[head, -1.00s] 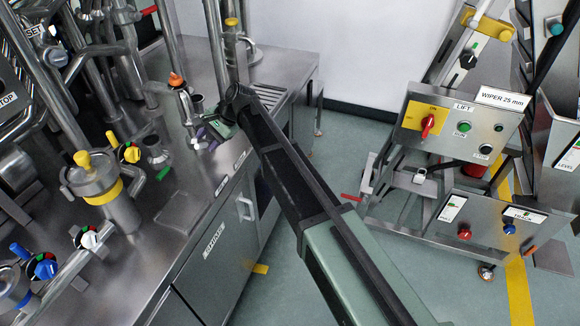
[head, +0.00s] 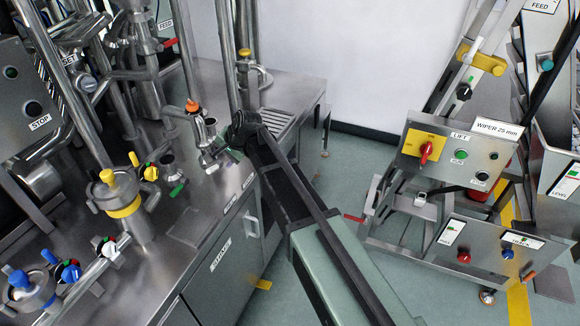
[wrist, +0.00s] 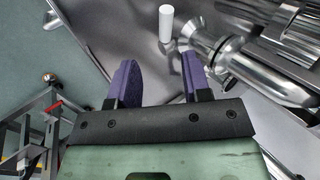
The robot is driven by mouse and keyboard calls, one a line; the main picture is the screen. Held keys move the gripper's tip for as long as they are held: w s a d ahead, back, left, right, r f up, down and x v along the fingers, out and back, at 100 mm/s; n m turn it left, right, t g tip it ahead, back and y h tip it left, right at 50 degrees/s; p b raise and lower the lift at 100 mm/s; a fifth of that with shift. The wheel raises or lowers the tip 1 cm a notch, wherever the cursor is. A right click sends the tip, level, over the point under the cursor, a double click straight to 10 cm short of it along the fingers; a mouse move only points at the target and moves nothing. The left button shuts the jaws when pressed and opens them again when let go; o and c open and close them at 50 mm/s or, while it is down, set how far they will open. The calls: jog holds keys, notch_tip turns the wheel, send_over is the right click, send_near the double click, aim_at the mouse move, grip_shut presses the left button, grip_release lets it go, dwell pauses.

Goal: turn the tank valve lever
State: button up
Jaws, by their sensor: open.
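My gripper (wrist: 158,78) is open, with two purple fingers apart and nothing seen between them. Past the fingertips in the wrist view is a white cylindrical lever handle (wrist: 166,22) on a metal stem, joined to a steel pipe fitting. The handle appears beyond the gap between the fingers, not touching them. I take this as the valve lever; no label shows. In the head view my gripper is over the steel counter's right part, beside a small steel fitting with an orange cap (head: 193,105). The fingers are mostly hidden there.
The steel counter (head: 185,228) carries pipes, a yellow-banded vessel (head: 122,205) and yellow, white and blue knobs. A post with a yellow cap (head: 245,53) stands just behind my gripper. A lift control panel (head: 462,155) stands right, across open green floor.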

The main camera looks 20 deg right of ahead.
jog(key=s+d+r+n+g+h+p, duration=0.1)
jog(key=s+d+r+n+p, duration=0.1)
jog(key=s+d, duration=0.3)
jog(key=s+d+r+n+g+h+p, duration=0.1)
jog(key=s+d+r+n+h+p, duration=0.1)
jog(key=s, duration=0.9)
jog(key=s+d+r+n+g+h+p, duration=0.2)
jog(key=s+d+r+n+p, duration=0.2)
jog(key=s+d, duration=0.4)
jog(key=shift+r+p, duration=0.5)
jog(key=shift+p, duration=0.6)
